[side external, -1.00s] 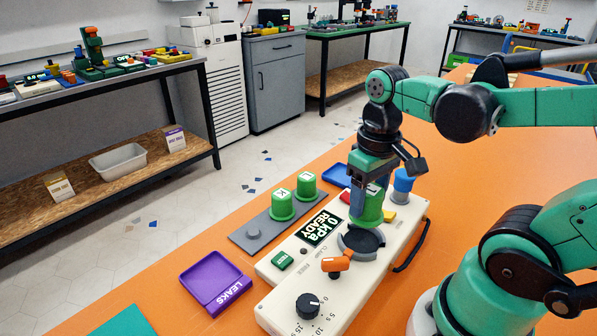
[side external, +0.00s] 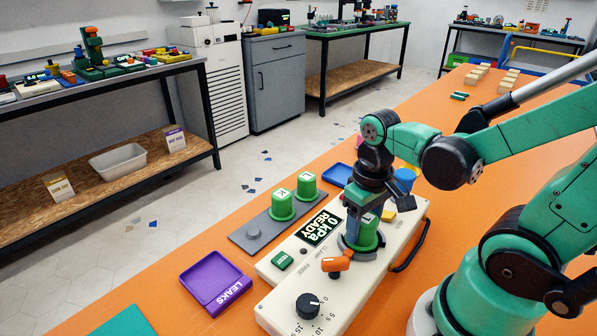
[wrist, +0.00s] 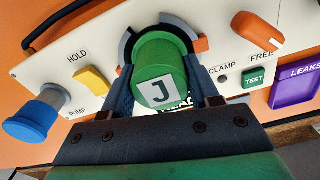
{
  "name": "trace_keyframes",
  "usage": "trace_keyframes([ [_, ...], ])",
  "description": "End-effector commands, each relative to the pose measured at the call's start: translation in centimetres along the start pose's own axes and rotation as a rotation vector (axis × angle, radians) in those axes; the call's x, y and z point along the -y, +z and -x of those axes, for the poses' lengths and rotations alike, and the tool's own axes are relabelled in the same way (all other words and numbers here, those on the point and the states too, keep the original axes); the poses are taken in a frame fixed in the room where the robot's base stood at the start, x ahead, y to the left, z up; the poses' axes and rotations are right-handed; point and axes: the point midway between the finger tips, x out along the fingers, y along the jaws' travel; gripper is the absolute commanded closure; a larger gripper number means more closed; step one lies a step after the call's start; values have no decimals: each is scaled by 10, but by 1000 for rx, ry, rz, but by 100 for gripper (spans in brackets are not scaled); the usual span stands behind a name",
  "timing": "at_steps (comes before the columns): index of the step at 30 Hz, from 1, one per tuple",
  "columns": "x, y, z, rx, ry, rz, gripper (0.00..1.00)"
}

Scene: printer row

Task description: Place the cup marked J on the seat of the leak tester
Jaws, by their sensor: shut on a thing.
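My gripper (side external: 362,222) is shut on the green cup marked J (side external: 364,237). The cup is at the dark round seat (side external: 347,251) of the leak tester (side external: 280,266) in the side view, low inside its ring. In the wrist view the cup (wrist: 158,75) is between both fingers, its white J label facing the camera. The seat's grey ring (wrist: 126,48) curves around the cup's far end. I cannot tell whether the cup's base touches the seat.
Two more green cups (side external: 282,205) stand on a grey rack left of the tester. A purple LEAKS tray (side external: 216,281) lies nearby. The tester has an orange clamp lever (side external: 337,262), a black knob (side external: 308,306), a blue pump knob (wrist: 38,117) and a yellow HOLD button (wrist: 91,84).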

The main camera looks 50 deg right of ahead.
Motion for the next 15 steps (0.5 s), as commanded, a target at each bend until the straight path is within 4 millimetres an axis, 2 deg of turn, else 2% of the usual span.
trace_keyframes([
  [2,0,0,-2,0,0,0,96],
  [3,0,0,-3,0,0,0,43],
  [6,0,0,-3,0,0,0,14],
  [15,0,0,-3,0,0,0,14],
])
